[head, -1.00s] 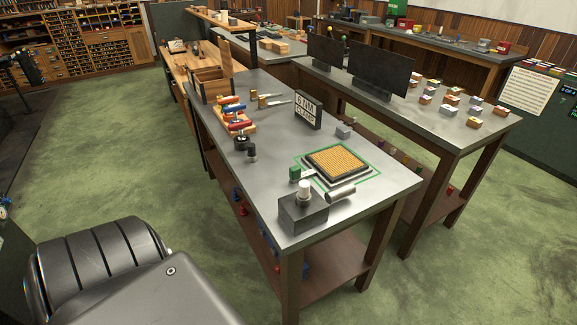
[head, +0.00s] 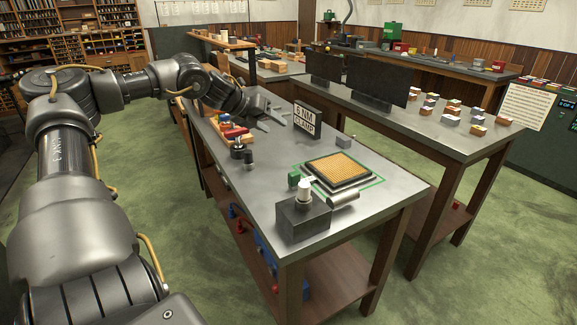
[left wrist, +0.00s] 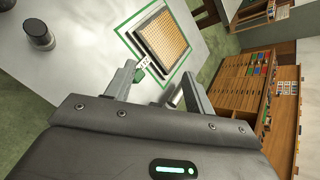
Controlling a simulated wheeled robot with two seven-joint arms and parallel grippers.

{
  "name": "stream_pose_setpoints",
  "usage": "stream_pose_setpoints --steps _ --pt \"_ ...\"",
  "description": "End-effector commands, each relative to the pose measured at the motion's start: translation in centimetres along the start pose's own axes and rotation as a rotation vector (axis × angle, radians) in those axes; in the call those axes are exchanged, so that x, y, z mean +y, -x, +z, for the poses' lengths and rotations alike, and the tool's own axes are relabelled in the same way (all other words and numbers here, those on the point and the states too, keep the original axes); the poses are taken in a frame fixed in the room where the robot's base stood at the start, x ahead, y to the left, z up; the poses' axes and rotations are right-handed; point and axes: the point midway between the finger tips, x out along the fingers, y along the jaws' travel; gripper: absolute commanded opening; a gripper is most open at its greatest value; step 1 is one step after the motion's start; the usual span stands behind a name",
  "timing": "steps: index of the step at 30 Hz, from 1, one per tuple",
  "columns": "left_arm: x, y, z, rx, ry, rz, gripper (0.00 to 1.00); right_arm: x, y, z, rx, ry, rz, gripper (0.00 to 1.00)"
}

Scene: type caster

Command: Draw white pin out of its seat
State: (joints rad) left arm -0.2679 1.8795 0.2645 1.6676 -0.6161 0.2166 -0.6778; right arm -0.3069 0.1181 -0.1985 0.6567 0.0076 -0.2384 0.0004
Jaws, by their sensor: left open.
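The white pin (head: 303,195) stands upright in its seat, a dark grey block (head: 302,221) at the near corner of the bench. My left gripper (head: 279,114) is open and empty, above the far part of the bench beside the sign, well apart from the pin. Its two spread fingers also show in the left wrist view (left wrist: 158,86). My right gripper is not in view.
Black knobs (head: 238,149) are at the left edge. The bench's right front is clear.

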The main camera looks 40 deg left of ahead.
Motion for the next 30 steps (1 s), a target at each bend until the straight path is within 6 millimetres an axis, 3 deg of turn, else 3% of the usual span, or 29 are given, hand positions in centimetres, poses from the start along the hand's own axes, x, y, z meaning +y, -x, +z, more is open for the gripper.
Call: stream_pose_setpoints --steps 1,3,6,9,13,20,30 --pt "-3.1 0.2 -2.2 0.083 -0.16 -0.001 0.54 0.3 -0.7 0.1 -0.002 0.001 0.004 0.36" --pt "-6.4 0.8 -5.3 0.198 -0.369 -0.003 0.54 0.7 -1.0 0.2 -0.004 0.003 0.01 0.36" --pt "-9.3 1.9 -9.4 0.343 -0.615 -0.002 0.54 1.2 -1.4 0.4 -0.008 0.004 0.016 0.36" --pt "-10.7 3.0 -12.3 0.45 -0.785 0.001 0.54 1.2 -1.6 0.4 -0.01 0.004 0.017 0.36" --pt "-11.4 3.7 -14.2 0.523 -0.893 0.001 0.54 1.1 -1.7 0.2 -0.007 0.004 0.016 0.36" --pt "-11.4 3.6 -14.6 0.537 -0.912 -0.001 0.54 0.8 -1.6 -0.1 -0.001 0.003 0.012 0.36" --pt "-10.2 -0.9 -16.9 0.539 -0.908 -0.001 0.54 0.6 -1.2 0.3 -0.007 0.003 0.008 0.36"
